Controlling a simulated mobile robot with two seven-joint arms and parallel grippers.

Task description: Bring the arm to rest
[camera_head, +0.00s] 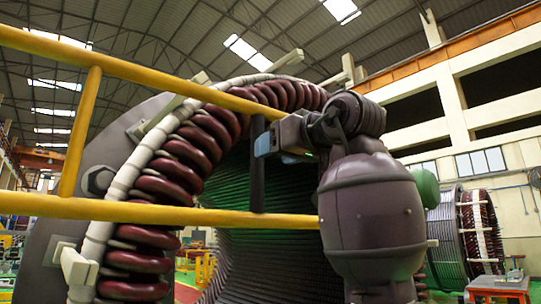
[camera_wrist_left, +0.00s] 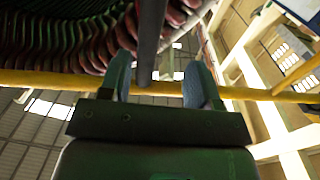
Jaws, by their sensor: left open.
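My left gripper (camera_head: 266,143) shows near the middle of the head view, with its jaws pointing left beside the upper yellow rail. It also shows in the left wrist view (camera_wrist_left: 160,68), where its two blue-grey fingers stand apart. A dark upright bar (camera_head: 257,180) is close to the fingertips in the head view. In the left wrist view the bar (camera_wrist_left: 151,35) lines up with the gap between the fingers; I cannot tell whether they touch it. My arm fills the right middle of the head view. My right gripper is not in view.
Yellow rails (camera_head: 150,211) cross in front of the large stator (camera_head: 112,165), which has dark red coils (camera_head: 184,152) around its opening. Another stator (camera_head: 463,230) and a red table (camera_head: 497,284) stand farther back at the right.

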